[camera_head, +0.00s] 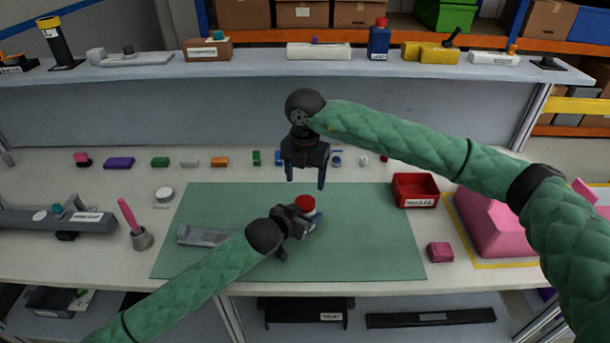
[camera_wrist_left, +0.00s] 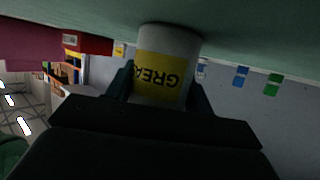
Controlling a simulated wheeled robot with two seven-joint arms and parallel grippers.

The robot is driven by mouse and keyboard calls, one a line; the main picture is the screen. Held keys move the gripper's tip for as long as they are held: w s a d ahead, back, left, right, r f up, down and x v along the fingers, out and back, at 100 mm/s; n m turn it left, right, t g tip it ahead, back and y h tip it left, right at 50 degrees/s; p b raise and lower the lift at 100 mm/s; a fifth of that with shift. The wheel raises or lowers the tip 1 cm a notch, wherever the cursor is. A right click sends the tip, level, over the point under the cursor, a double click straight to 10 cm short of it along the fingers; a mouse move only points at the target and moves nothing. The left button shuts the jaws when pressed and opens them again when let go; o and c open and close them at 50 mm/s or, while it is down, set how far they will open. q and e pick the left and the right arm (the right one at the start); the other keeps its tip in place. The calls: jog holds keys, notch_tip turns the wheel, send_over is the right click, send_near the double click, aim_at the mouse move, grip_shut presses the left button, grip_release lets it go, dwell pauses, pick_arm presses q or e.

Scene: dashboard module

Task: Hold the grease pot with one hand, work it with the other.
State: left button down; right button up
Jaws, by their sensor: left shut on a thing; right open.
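The grease pot (camera_head: 306,204) shows its red lid at the middle of the green mat (camera_head: 370,240) in the head view. My left gripper (camera_head: 301,221) is shut around the pot's side. In the left wrist view the pot (camera_wrist_left: 165,75) is a pale cylinder with a yellow label reading "GREA", between the two fingers (camera_wrist_left: 162,92). Its base appears at the mat, but I cannot tell if it touches. My right gripper (camera_head: 306,178) is open and empty, its fingers pointing down just above and behind the red lid in the head view.
A grey bracket (camera_head: 205,236) lies on the mat at left. A cup with a pink-handled tool (camera_head: 142,238) stands left of the mat. A red bin (camera_head: 414,190), a pink block (camera_head: 440,252) and a larger pink shape (camera_head: 490,225) are at right. Small coloured parts line the back.

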aim_at(305, 202)
jog(key=shift+f, duration=3.85)
jog(key=c, duration=1)
jog(key=n, duration=0.6)
jog(key=shift+n, duration=0.3)
jog(key=o, duration=1.1)
jog(key=shift+r, duration=2.3)
jog(key=shift+c, duration=0.5)
jog(key=shift+r+m, duration=1)
jog(key=shift+r, duration=0.6)
jog(key=shift+f, duration=3.9)
